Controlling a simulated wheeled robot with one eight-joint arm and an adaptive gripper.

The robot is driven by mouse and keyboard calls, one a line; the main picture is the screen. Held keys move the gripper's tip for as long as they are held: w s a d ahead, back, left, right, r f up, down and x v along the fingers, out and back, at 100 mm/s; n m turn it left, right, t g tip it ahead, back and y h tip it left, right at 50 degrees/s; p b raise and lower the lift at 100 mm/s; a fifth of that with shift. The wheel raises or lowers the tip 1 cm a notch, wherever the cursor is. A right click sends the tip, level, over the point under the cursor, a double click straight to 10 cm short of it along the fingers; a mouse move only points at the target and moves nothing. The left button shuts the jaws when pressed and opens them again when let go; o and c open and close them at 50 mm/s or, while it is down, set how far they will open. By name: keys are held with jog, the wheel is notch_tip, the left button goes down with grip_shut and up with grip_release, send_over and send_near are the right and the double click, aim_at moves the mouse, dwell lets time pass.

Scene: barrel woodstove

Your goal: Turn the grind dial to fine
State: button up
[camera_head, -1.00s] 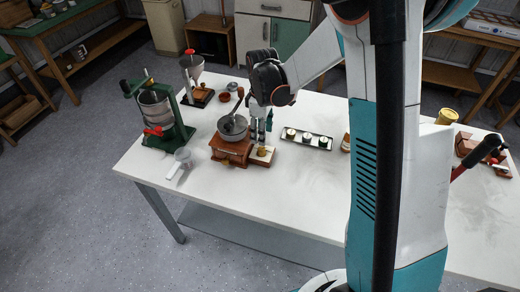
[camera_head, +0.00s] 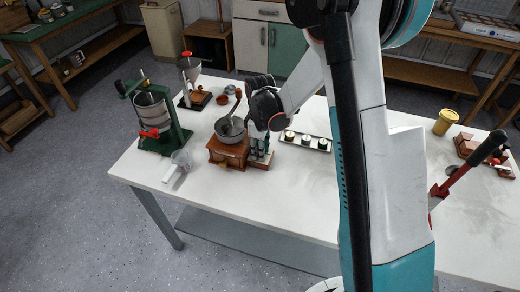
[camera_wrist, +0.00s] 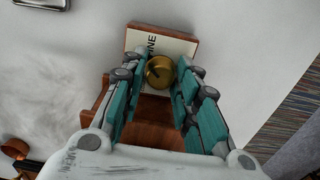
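The grind dial is a round brass knob (camera_wrist: 160,73) with a dark pointer mark. It sits on a pale label plate (camera_wrist: 172,45) on a wooden base, part of the wooden grinder (camera_head: 229,153) with a grey metal bowl on top. Letters reading "INE" show on the plate; the rest of the lettering is hidden. My gripper (camera_wrist: 156,75) is open, with one teal-padded finger on each side of the knob and gaps visible on both sides. In the head view my gripper (camera_head: 261,160) points down beside the grinder and hides the dial.
The white table (camera_head: 290,200) is clear in front.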

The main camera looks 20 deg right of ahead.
jog(key=c, duration=0.3)
jog(key=m, duration=0.4)
jog(key=shift+b, duration=0.35)
jog(key=o, duration=1.1)
jog(key=shift+c, duration=0.2)
notch_tip(320, 180, up, 12)
